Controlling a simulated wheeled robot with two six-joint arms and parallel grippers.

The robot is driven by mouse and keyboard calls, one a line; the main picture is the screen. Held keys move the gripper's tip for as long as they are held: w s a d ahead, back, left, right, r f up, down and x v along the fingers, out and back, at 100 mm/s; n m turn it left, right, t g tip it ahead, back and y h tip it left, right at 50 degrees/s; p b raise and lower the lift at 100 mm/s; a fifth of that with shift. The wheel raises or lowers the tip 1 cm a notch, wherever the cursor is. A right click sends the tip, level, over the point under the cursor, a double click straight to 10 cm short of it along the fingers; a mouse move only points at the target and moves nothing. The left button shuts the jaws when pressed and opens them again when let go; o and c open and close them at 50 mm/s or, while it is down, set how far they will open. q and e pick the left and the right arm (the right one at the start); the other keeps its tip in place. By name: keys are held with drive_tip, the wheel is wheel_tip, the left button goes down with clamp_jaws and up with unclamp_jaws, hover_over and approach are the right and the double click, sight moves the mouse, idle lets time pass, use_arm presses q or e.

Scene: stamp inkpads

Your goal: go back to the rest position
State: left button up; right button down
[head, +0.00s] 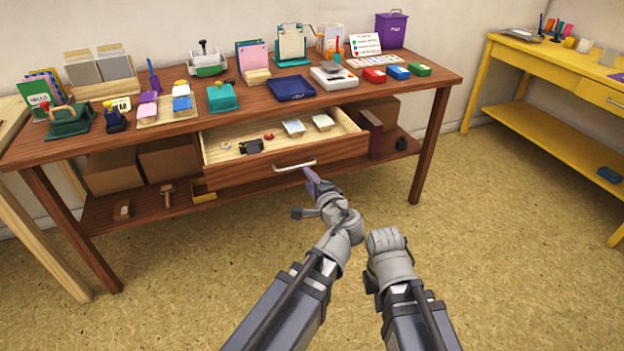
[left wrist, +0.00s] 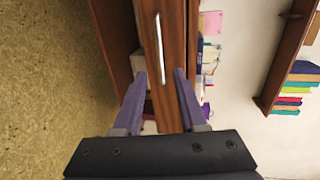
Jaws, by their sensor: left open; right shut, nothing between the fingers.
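My left gripper (head: 309,174) is low in front of the open drawer (head: 230,180), close to the right end of its silver handle (head: 294,166). In the left wrist view its two purple fingers (left wrist: 160,74) are apart with nothing held between them. The handle (left wrist: 160,48) shows just ahead of the fingertips; I cannot tell whether they touch it. My right arm reaches forward beside the left one, but its gripper fingers are hidden.
The drawer sticks out from the brown table (head: 440,80), holding a black item, a red item and pale blocks. Inkpads, including a blue one (head: 291,88), and stationery crowd the tabletop. A yellow table (head: 540,62) stands at right. The floor before the drawer is clear.

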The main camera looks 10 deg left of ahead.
use_arm(q)
drive_tip(key=shift+f, duration=0.1)
drive_tip(key=s+f+n+g+h, duration=0.2)
drive_tip(key=s+f+n+g, duration=0.35)
drive_tip(key=s+f, duration=0.35)
drive_tip(key=s+d+f+n+g+h, duration=0.2)
drive_tip(key=s+d+f+g+h, duration=0.3)
drive_tip(key=s+d+f+g, duration=0.45)
wheel_tip(320, 180, up, 37)
drive_tip(key=s+t+p, duration=0.1)
drive_tip(key=s+p, duration=0.1)
drive_tip(key=p, duration=3.4)
drive_tip(key=shift+s+d+r+t+h, duration=0.2)
drive_tip(key=shift+t+h, duration=0.1)
drive_tip(key=shift+t, duration=0.1)
drive_tip(key=shift+o, duration=0.3)
